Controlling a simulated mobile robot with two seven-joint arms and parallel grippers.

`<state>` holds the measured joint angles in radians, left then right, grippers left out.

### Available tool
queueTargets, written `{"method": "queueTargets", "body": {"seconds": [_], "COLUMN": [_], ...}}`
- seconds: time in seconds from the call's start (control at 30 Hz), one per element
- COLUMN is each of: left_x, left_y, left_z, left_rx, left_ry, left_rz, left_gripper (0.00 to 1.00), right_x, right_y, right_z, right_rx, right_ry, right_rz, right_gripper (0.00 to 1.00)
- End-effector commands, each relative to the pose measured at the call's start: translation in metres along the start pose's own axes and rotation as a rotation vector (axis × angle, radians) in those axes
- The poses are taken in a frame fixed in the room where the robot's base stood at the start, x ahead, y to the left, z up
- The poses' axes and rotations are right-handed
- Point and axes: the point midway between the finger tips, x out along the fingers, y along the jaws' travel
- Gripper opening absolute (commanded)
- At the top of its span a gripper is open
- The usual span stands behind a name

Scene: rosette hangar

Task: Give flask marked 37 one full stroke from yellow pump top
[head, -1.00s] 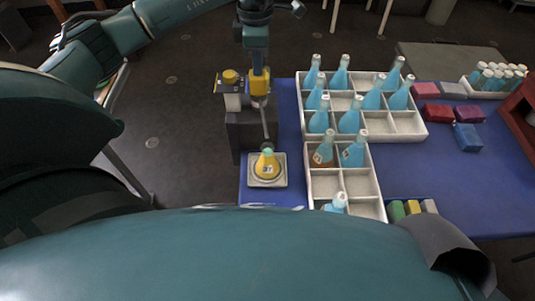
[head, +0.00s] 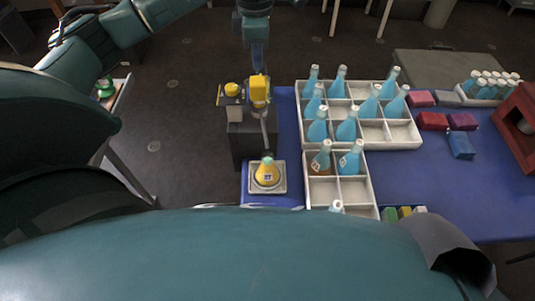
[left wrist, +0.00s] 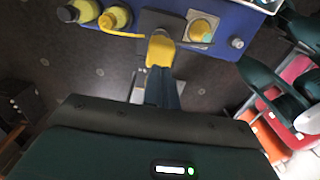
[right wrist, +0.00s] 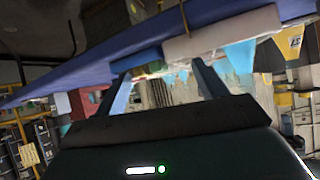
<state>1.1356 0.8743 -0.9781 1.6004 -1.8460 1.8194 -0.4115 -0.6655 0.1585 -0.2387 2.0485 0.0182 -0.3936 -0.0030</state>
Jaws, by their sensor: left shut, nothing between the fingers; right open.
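The yellow flask marked 37 (head: 267,176) stands upright on a small pale square plate (head: 281,186) at the near left of the blue table. It also shows in the left wrist view (left wrist: 200,29). The yellow pump top (head: 258,88) sits behind it on a dark stand, with a thin spout reaching down toward the flask's mouth. My left gripper (head: 258,70) is shut and empty, pointing down right at the pump top; whether it touches cannot be told. In the left wrist view the pump top (left wrist: 160,48) lies at its fingertips. My right gripper (right wrist: 160,88) is open and empty.
A smaller yellow knob (head: 231,89) stands left of the pump top. The table's right side has free room.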

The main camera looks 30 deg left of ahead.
Motion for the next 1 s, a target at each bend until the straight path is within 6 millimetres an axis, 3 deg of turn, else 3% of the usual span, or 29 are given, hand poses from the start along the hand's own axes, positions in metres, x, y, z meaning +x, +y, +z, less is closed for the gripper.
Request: {"method": "queueTargets", "body": {"seconds": [0.6,1.0], "left_x": [-0.046,-0.049], "left_y": [0.000,0.000], "left_z": [0.000,0.000], "left_rx": [0.000,0.000], "left_ry": [-0.001,0.000], "left_rz": [0.000,0.000], "left_gripper": [0.00,0.00], "right_x": [-0.011,-0.010], "right_y": [0.008,0.010], "right_z": [-0.005,0.002], "right_rx": [0.016,0.017], "right_ry": [-0.049,-0.065], "right_rz": [0.031,0.036], "right_gripper": [0.71,0.71]}}
